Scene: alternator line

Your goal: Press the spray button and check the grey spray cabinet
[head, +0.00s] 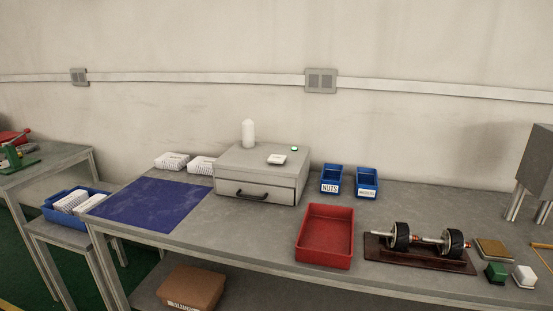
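A grey cabinet (233,160) stands on the workbench left of the middle in the head view. Its front drawer has a dark handle (251,195) and looks shut. On its top are a white rounded cylinder (248,133), a small white block (276,159) and a small green round button (294,148) near the back right. I cannot tell which of these is the spray button. The inside of the cabinet is hidden. My gripper is not in view.
The bench holds a blue mat (153,203), white boxes (171,161), blue bins (331,179), a red tray (325,207), a rotor on a stand (420,262), and green (496,272) and white (525,277) blocks. A brown box (190,287) lies below. Bare bench lies before the cabinet.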

